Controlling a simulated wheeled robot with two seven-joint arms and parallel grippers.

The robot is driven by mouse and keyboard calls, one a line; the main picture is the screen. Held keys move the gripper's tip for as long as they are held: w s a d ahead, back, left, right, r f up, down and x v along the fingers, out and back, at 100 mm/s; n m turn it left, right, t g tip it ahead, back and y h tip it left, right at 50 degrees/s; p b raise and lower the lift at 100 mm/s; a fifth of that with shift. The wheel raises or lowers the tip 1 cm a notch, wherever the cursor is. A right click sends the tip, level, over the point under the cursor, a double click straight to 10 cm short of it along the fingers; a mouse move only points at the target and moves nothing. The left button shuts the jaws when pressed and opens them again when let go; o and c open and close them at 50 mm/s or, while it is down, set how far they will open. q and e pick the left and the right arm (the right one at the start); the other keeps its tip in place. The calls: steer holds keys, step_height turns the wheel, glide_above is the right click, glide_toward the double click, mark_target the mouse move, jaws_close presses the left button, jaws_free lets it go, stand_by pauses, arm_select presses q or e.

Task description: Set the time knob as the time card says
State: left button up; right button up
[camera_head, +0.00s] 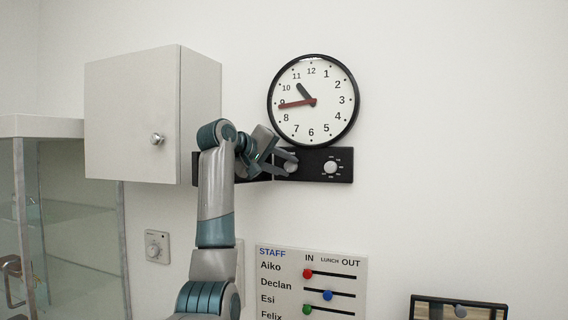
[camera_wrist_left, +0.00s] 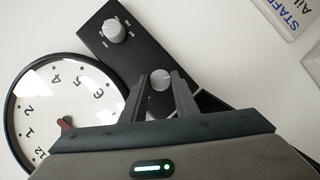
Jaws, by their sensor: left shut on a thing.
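A wall clock (camera_head: 335,119) with a black rim hangs above a black panel (camera_head: 345,178). Its short dark hand points between 10 and 11, its long red-brown hand near 9. My left gripper (camera_head: 289,164) is shut on a grey round knob (camera_wrist_left: 160,78) on the panel, between its fingertips in the left wrist view. A second grey knob (camera_head: 330,167) with marks around it sits to the right, apart from the gripper. I cannot read which knob is for time. No card that I can identify as the time card shows. My right gripper is out of view.
A white wall cabinet (camera_head: 130,115) with a round handle is left of my arm. A glass-fronted case (camera_head: 75,240) stands below it, near a small wall dial (camera_head: 157,246). A STAFF board (camera_head: 345,268) with coloured sliders hangs below the panel. The wall right of the clock is clear.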

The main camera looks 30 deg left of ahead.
arm_select(q)
steer(key=shift+d+f+m, duration=0.1)
steer(key=shift+f+m, duration=0.15)
steer(key=shift+m, duration=0.15)
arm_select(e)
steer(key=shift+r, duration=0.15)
arm_select(q)
steer(key=o, duration=1)
steer(key=shift+y, duration=0.3)
steer(key=shift+o, duration=0.2)
steer(key=shift+r, duration=0.1)
steer(key=shift+s+r, duration=0.1)
steer(key=shift+r, duration=0.05)
steer(key=shift+s, duration=0.2)
steer(key=b+v, duration=0.6)
steer(key=v, duration=1)
steer(key=shift+s+r, duration=0.25)
steer(key=shift+r, duration=0.1)
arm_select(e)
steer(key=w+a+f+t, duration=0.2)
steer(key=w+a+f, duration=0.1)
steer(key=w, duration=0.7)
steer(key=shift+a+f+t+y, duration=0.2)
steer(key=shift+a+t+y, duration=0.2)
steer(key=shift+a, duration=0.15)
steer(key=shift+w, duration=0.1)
